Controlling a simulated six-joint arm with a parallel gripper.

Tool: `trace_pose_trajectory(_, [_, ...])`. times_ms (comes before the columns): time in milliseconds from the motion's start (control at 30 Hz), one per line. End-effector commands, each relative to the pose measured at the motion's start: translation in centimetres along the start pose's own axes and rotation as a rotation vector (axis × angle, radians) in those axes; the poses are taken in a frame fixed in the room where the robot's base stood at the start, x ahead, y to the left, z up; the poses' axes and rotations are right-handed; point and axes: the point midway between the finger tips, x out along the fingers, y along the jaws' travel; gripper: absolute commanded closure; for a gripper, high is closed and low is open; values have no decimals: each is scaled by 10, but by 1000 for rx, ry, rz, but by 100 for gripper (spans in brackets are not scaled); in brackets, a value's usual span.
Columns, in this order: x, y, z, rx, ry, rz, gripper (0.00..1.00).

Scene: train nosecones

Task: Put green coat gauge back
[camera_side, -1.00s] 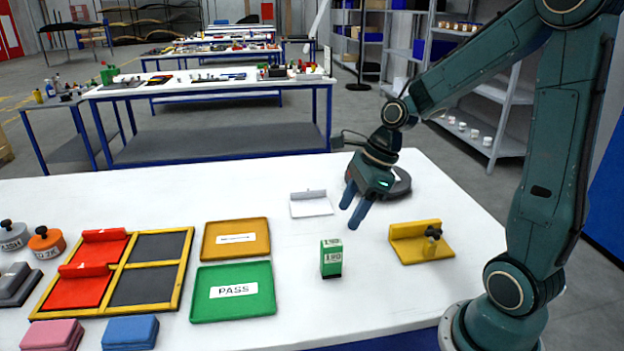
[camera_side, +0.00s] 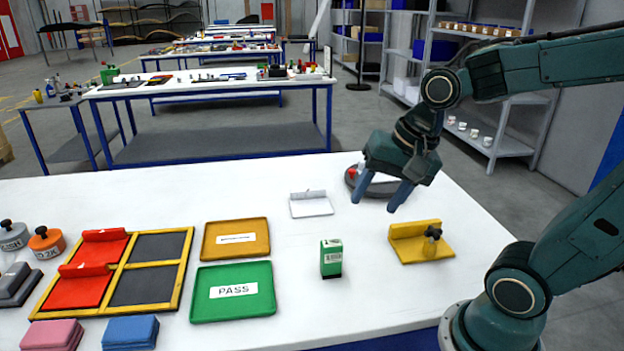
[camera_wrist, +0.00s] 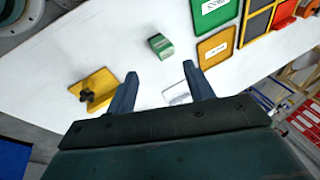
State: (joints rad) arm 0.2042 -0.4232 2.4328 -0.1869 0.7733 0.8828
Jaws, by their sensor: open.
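The green coat gauge (camera_side: 331,258) is a small upright green block with a pale label on its front. It stands alone on the white table, right of the green PASS tray. It also shows in the wrist view (camera_wrist: 160,46), beyond my fingertips. My gripper (camera_side: 379,202) is open and empty, its two blue fingers pointing down above the table, behind and right of the gauge. In the wrist view my gripper (camera_wrist: 166,80) has its fingers wide apart with nothing between them.
A yellow stand with a dark knob (camera_side: 421,242) sits right of the gauge. A white plate with a grey bar (camera_side: 311,206) and a dark round base (camera_side: 360,184) lie behind. Left are the green tray (camera_side: 233,291), orange tray (camera_side: 236,239) and yellow-framed board (camera_side: 186,262).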

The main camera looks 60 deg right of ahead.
Motion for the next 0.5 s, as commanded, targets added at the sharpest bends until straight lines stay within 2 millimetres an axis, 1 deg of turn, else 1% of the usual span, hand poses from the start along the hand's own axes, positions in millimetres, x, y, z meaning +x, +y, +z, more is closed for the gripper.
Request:
trace_pose_trajectory(100, [-13,4,10,-206,33,-8,48])
trace_pose_trajectory(300, [-32,14,25,-547,85,-11,48])
trace_pose_trajectory(500, [-45,24,35,-816,125,-7,48])
